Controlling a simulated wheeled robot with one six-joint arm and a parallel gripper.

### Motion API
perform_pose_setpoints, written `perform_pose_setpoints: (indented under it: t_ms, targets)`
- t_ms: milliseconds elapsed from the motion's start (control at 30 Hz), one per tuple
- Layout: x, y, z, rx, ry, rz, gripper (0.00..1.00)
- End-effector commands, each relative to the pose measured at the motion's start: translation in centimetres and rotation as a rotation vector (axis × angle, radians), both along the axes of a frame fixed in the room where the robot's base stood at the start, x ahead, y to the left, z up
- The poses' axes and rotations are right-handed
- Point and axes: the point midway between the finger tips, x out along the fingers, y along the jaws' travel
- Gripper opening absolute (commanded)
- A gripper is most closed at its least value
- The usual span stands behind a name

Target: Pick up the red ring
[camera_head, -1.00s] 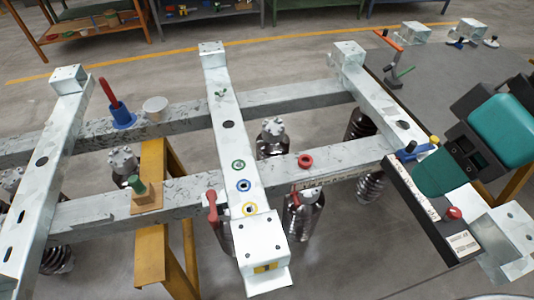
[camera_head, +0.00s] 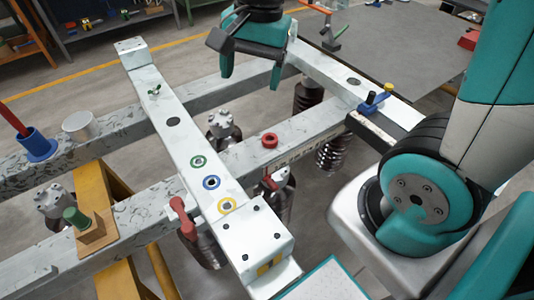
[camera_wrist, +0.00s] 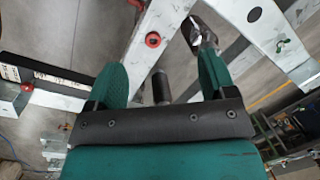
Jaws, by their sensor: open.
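My gripper (camera_head: 251,82) is in the air over the far right part of the frame, above and behind the ring in the head view. Its two teal fingers are wide apart with nothing between them. In the wrist view my gripper (camera_wrist: 162,75) is apart from the ring.
A blue cup (camera_head: 37,147) with a red stick and a white cup (camera_head: 79,125) stand at left.

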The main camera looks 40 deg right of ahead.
Motion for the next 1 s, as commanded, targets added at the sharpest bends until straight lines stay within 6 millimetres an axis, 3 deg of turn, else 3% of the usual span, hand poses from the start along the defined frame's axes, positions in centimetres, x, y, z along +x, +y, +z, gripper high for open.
perform_pose_setpoints:
  t_ms: [33,100,200,333,467,800,1000]
  targets:
    - [1.5,-1.5,-3.2,-0.021,0.031,-0.183,0.77]
    - [3.1,-3.4,-5.1,-0.049,0.063,-0.433,0.77]
    - [4.8,-5.6,-7.2,-0.079,0.089,-0.712,0.77]
    - [5.8,-7.4,-8.5,-0.102,0.105,-0.925,0.77]
    - [6.0,-7.9,-9.9,-0.11,0.113,-0.992,0.77]
    - [5.9,-8.0,-17.5,-0.11,0.115,-0.99,0.77]
    - [6.0,-8.0,-20.3,-0.108,0.111,-0.989,0.77]
